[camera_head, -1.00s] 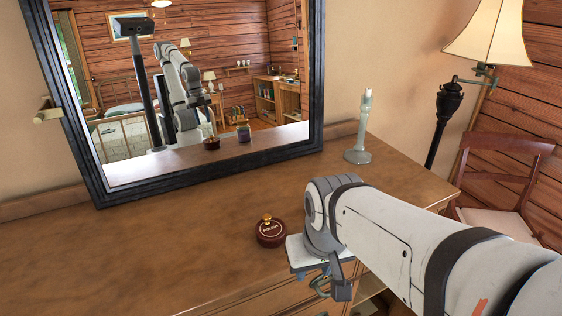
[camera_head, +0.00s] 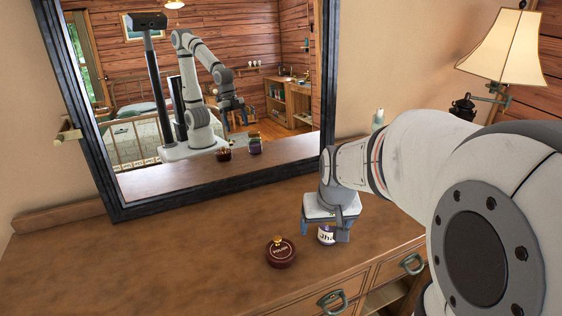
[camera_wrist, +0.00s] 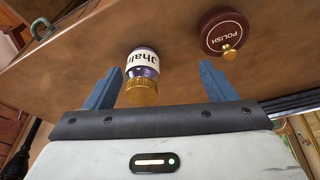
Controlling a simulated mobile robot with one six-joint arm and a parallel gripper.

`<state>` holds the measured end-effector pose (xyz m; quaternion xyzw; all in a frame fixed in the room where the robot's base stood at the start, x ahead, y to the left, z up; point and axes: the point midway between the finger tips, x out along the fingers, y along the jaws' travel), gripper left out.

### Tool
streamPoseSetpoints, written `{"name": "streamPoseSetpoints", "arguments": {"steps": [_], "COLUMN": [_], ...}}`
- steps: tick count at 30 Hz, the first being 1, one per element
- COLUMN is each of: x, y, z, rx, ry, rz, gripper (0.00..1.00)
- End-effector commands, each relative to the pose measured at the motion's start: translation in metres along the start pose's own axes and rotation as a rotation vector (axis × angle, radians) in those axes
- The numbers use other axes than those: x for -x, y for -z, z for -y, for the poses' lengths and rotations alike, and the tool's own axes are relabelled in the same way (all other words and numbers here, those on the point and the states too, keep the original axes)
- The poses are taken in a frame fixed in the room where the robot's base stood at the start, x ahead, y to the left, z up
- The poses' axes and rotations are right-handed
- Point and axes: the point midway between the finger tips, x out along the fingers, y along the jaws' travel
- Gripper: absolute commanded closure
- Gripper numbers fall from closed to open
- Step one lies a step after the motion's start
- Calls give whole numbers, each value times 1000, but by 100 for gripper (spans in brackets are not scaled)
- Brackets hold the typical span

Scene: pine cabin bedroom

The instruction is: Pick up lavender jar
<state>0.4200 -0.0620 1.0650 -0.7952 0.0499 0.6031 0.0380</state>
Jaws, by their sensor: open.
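The lavender jar (camera_head: 326,236) stands on the dresser top below my gripper (camera_head: 325,229), partly hidden by it. In the wrist view the jar (camera_wrist: 143,64) shows a purple body, a white label with dark letters and a gold lid. My gripper (camera_wrist: 160,74) is open. In that view its two blue fingers appear on either side of the jar, which is nearer the left finger. I cannot tell how far the fingertips are from it.
A dark red polish tin (camera_head: 281,252) with a gold knob sits on the dresser top (camera_head: 150,255), left of the jar. A black-framed mirror (camera_head: 90,130) stands behind. A pale candlestick (camera_head: 377,119) is partly hidden by my arm. The dresser's left side is clear.

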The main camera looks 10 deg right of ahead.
Motion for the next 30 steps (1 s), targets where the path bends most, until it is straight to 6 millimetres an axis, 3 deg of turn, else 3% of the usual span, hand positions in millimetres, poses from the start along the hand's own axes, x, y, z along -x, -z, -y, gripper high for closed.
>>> {"name": "streamPoseSetpoints", "arguments": {"steps": [1,3,7,30], "x": [4,0,-7,-85], "y": [17,32,48,58], "z": [-9,-19,-30,-36], "rx": [-21,-39,-61,-67], "ry": [-6,-11,-18,-20], "rz": [0,-9,-21,-24], "gripper": [21,21,21,21]}}
